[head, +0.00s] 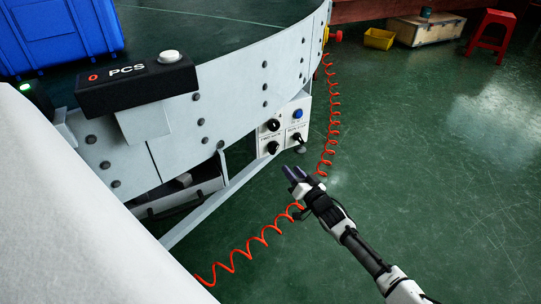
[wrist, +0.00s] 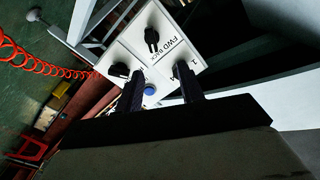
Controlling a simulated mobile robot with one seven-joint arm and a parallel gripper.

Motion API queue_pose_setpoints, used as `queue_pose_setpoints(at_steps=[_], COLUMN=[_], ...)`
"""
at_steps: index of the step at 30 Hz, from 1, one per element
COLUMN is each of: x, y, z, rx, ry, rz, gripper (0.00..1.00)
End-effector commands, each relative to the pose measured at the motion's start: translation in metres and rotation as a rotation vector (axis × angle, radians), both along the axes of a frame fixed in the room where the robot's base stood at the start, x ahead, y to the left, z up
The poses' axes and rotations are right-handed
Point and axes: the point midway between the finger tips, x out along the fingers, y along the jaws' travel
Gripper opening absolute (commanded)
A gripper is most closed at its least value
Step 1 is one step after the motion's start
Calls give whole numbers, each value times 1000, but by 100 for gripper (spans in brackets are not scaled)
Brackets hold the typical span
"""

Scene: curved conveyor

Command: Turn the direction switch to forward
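The direction switch is a black knob beside the printed words FWD BACK. In the head view it is the lower left knob (head: 273,147) on a white control box; in the wrist view it (wrist: 152,40) shows near the top of the panel. I cannot tell for sure which label it points to. My gripper (head: 291,171) is below and to the right of the box in the head view, apart from it. In the wrist view its two fingers (wrist: 160,70) are spread with nothing between them, pointing toward the panel. The right finger covers part of the panel.
The box also carries a blue button (head: 298,114), an upper left knob (head: 273,125) and a lower right knob (head: 297,137). A coiled red hose (head: 331,110) hangs beside it. The curved conveyor (head: 233,88) stands behind.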

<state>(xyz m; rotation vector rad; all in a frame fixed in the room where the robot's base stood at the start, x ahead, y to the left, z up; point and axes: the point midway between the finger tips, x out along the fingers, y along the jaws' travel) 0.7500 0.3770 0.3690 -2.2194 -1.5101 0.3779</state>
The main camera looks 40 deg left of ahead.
Motion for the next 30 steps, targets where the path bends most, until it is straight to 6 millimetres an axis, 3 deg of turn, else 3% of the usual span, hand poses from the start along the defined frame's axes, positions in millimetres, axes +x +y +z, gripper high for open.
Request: queue_pose_setpoints(at_steps=[2,7,24,30], x=[4,9,45,54], y=[-6,0,89,110], z=[-13,-16,-17,-16], rx=[-7,-11,-12,-12], ry=[13,19,15,16], rz=[-10,-12,-11,-13], gripper=[38,38,38,38])
